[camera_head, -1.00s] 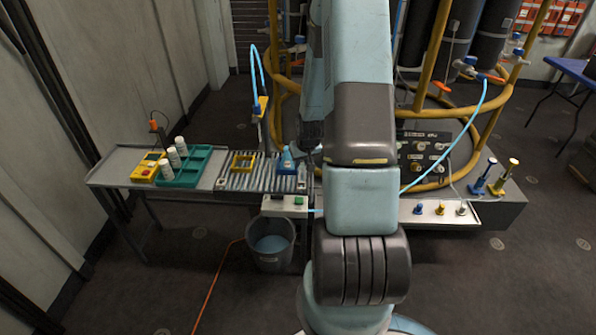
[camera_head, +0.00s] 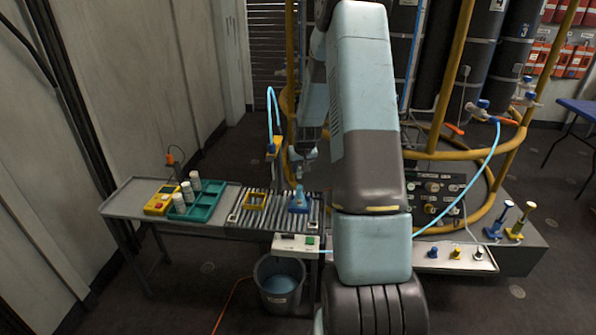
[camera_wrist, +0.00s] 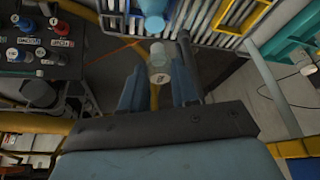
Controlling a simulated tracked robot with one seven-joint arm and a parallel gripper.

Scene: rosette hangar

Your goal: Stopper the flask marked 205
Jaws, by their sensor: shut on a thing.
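A blue conical flask (camera_head: 299,193) stands in a blue holder (camera_head: 299,208) at the right end of the roller table. Its marking is not readable. In the wrist view the flask's light-blue body (camera_wrist: 152,8) is cut by the top edge. My gripper (camera_head: 304,155) hangs above and slightly right of the flask, apart from it. Its blue fingers (camera_wrist: 158,88) are shut on a small clear piece (camera_wrist: 158,58) with a pale round end bearing a dark mark.
Left of the flask are a yellow frame (camera_head: 244,199), a teal tray (camera_head: 207,211) with white bottles (camera_head: 187,192), and a yellow box (camera_head: 153,206). A bucket (camera_head: 278,300) stands below. A tray (camera_head: 463,264) with small coloured pieces and yellow pipework (camera_head: 438,154) are at right.

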